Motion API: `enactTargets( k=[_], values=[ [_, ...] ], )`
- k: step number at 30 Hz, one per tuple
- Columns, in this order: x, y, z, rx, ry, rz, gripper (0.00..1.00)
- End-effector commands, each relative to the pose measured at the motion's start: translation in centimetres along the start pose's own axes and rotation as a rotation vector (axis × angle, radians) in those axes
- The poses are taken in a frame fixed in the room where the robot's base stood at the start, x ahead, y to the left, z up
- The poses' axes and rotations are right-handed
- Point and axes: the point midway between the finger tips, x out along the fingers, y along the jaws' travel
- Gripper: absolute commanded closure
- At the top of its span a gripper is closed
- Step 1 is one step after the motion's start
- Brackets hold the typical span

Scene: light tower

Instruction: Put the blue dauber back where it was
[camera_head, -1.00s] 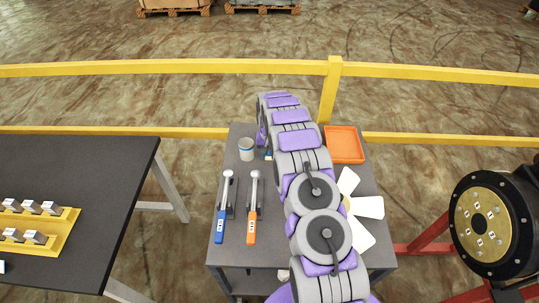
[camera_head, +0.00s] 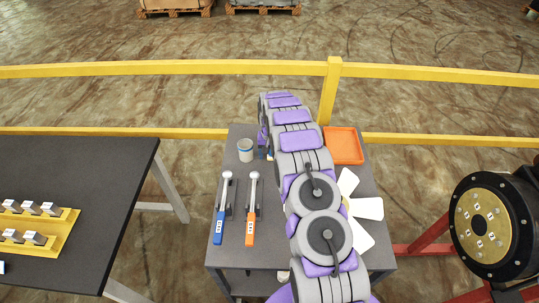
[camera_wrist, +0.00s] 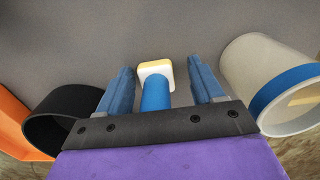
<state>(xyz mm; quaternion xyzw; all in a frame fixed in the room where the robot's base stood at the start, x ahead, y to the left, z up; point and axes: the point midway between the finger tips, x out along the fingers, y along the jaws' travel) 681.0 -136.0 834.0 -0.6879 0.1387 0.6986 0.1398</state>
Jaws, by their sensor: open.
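The blue dauber (camera_wrist: 155,92) has a blue handle and a pale, yellowish-edged square head. In the wrist view it lies between the two blue fingers of my open gripper (camera_wrist: 159,66), with a visible gap on each side. The grey table surface is beyond its head. I cannot tell whether the dauber stands or lies, or whether it touches the table. In the head view my arm hides most of the gripper and dauber. A pale cup with a blue band (camera_wrist: 275,85) is right of the gripper in the wrist view; it also shows in the head view (camera_head: 245,151).
A black round hollow item (camera_wrist: 62,122) and an orange tray (camera_wrist: 18,125) are left in the wrist view. In the head view, blue-handled (camera_head: 219,226) and orange-handled (camera_head: 250,228) wrenches and a white fan (camera_head: 367,207) share the table. A yellow rail (camera_head: 200,69) runs behind.

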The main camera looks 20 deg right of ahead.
Motion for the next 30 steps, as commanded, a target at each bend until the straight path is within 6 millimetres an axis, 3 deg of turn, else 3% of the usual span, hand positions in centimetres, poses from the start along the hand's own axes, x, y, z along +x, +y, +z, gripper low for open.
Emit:
enactTargets(
  k=[5,18,26,30],
  values=[
    [-2.2,-0.1,-0.1,0.000,0.003,0.000,0.33],
    [-10.6,-0.1,0.0,-0.001,0.003,0.000,0.33],
    [-12.1,-0.1,0.1,-0.002,0.001,0.000,0.33],
    [-14.3,-0.6,1.5,-0.020,-0.002,0.000,0.33]
  ],
)
